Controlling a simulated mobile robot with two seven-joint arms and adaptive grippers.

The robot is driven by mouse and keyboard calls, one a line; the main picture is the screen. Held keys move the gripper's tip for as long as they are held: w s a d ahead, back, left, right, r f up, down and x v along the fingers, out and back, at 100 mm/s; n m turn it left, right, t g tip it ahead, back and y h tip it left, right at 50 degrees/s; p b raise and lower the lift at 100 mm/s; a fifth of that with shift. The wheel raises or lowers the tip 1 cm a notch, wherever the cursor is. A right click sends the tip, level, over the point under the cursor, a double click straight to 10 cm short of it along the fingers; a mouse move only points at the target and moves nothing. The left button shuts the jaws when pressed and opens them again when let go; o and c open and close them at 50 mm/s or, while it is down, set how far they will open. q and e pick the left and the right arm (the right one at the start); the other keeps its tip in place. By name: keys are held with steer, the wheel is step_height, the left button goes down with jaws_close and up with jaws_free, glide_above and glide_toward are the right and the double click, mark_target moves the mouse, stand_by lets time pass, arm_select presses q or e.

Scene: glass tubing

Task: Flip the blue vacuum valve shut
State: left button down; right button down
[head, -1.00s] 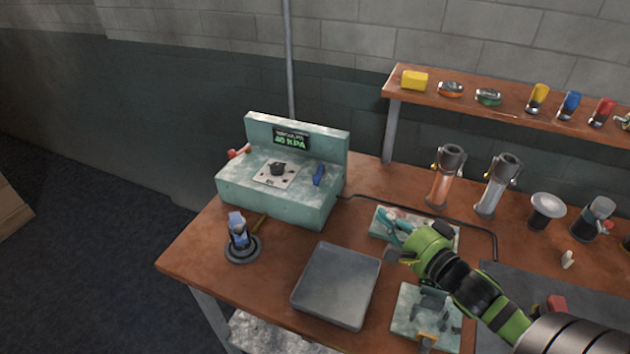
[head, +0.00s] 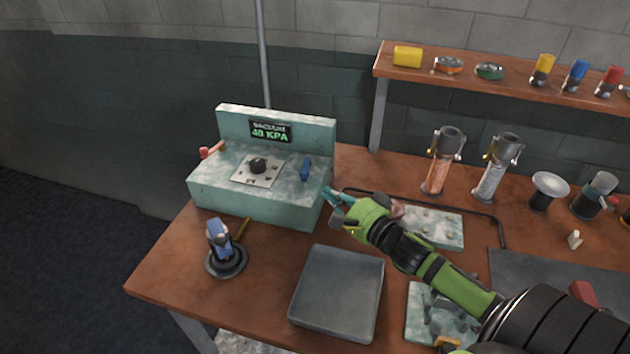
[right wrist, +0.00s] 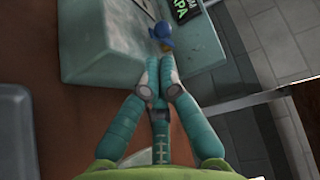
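The blue vacuum valve (head: 305,169) is a small lever standing up on the right part of the pale green vacuum box's top (head: 250,205). In the right wrist view the blue valve (right wrist: 160,34) lies just beyond the fingertips, near the box's edge. My right gripper (head: 332,196) is beside the box's right side, below and right of the valve, apart from it. In the right wrist view its teal fingers (right wrist: 158,76) are drawn together with nothing between them. My left gripper is not in view.
A grey square plate (head: 338,292) and a blue-topped stand (head: 226,262) are in front.

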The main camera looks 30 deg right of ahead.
mark_target(304, 177)
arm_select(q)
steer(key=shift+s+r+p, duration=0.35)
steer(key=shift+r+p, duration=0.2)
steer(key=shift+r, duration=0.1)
arm_select(e)
steer(key=shift+w+a+f, duration=0.1)
steer(key=shift+w+a, duration=0.05)
steer(key=shift+w, duration=0.85)
steer(key=shift+w+a+f, duration=0.1)
steer(key=shift+w, duration=0.95)
steer(key=shift+w+a+f, duration=0.1)
steer(key=shift+w+a, duration=0.05)
steer(key=shift+w, duration=0.85)
steer(key=shift+w+a+r+m+h+p, duration=0.15)
steer(key=shift+w+a+m+h+p, duration=0.2)
steer(key=shift+m+h, duration=0.35)
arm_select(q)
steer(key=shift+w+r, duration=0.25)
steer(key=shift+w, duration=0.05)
arm_select(e)
steer(key=shift+w+a+m+h, duration=0.25)
steer(key=shift+a+m+h, duration=0.4)
steer(key=shift+h, duration=0.55)
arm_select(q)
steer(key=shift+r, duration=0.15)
arm_select(e)
steer(key=shift+s, duration=0.1)
